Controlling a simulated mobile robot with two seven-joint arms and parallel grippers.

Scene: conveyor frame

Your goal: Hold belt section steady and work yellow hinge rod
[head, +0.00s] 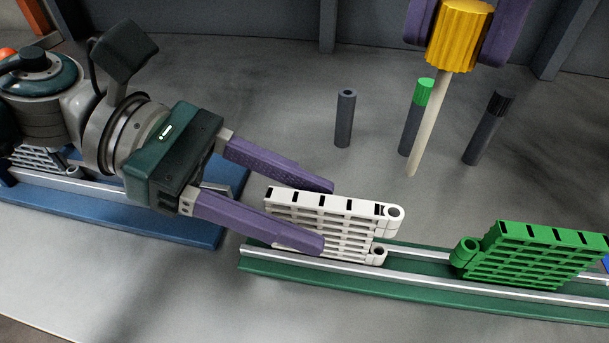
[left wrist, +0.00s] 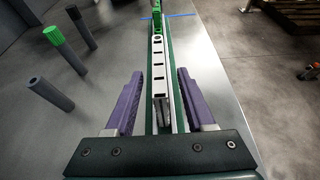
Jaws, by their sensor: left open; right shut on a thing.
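The white belt section (head: 335,218) stands on edge on the green rail (head: 420,297), its hinge loops facing right. The green belt section (head: 535,257) stands further right on the same rail, with a gap between the two. My left gripper (head: 327,215) is open, one finger on each side of the white section; the left wrist view shows the white section (left wrist: 161,72) between the fingers with gaps. My right gripper (head: 461,32) is shut on the yellow knob of the hinge rod (head: 457,40). Its pale shaft points down, slightly tilted, above the gap.
Behind the rail stand a grey post (head: 345,118), a green-capped post (head: 417,118) and a black-capped post (head: 488,128). A blue rail (head: 200,236) lies left of the green rail, under my left arm. The grey surface in front is clear.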

